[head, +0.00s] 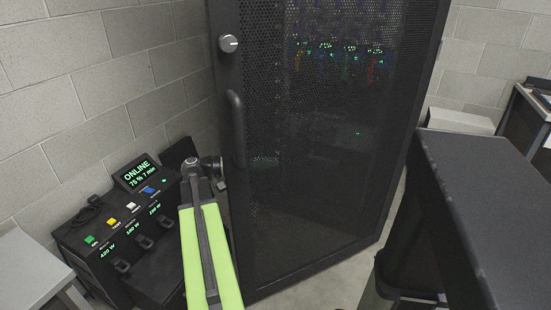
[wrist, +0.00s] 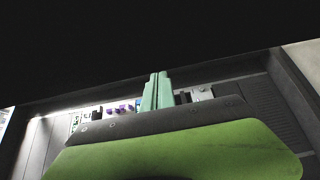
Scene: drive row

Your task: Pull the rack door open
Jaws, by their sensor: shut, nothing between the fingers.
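The rack door (head: 310,190) is a tall dark mesh panel in the head view, with small lights showing through it. Its black bar handle (head: 237,128) is upright near the left edge, below a silver knob (head: 228,43). My green arm reaches up to the door's lower left edge, and its end is hidden there. In the wrist view my gripper (wrist: 157,92) shows pale green fingers, shut and empty. A large dark surface fills the top of that view. Beyond the fingers is a lit recess with coloured parts. I cannot tell whether the fingers touch the door.
A black power unit (head: 120,225) with an "ONLINE" screen and coloured buttons stands left of my arm. A grey table corner (head: 30,270) is at the lower left. A dark-topped cabinet (head: 490,190) is close on the right. Some bare floor shows between it and the door.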

